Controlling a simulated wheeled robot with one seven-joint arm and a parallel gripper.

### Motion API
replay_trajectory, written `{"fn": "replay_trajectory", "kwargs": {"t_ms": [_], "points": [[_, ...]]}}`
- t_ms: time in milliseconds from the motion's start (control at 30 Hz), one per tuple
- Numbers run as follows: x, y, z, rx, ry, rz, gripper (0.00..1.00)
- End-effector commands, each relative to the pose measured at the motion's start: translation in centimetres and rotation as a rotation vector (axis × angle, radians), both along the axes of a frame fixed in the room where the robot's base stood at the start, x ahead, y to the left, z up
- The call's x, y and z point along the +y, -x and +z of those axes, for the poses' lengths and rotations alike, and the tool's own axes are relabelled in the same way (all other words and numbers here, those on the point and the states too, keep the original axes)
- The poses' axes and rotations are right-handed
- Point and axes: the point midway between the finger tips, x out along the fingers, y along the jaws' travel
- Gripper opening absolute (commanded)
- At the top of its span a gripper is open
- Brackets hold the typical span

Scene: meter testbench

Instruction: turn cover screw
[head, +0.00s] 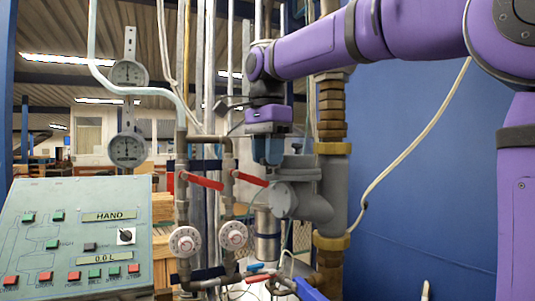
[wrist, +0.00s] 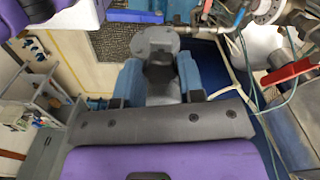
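In the head view my gripper (head: 268,158) points down, its blue fingers close to the upper left of a large grey metal housing (head: 316,207) on the vertical pipe. In the wrist view the two blue fingers of my gripper (wrist: 159,60) stand apart. A grey rounded part (wrist: 155,38) shows between and beyond their tips, with a dark area nearer the palm. I cannot tell whether the fingers touch it. I cannot make out a separate cover screw in either view; it may be hidden by the gripper or too small.
Red lever handles (head: 202,181) and white round dials (head: 185,241) sit on thin pipes left of the housing. A control panel (head: 80,235) with buttons fills the lower left. A loose pale hose (head: 420,137) hangs before the blue wall (head: 440,190) at right.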

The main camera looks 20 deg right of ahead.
Motion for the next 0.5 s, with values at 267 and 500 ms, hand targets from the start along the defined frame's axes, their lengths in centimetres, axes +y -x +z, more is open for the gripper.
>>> {"fn": "replay_trajectory", "kwargs": {"t_ms": [267, 500], "points": [[-0.01, 0.04, 0.01, 0.0, 0.0, 0.101, 0.12], [-0.03, 0.11, 0.02, 0.0, 0.0, 0.318, 0.12]]}}
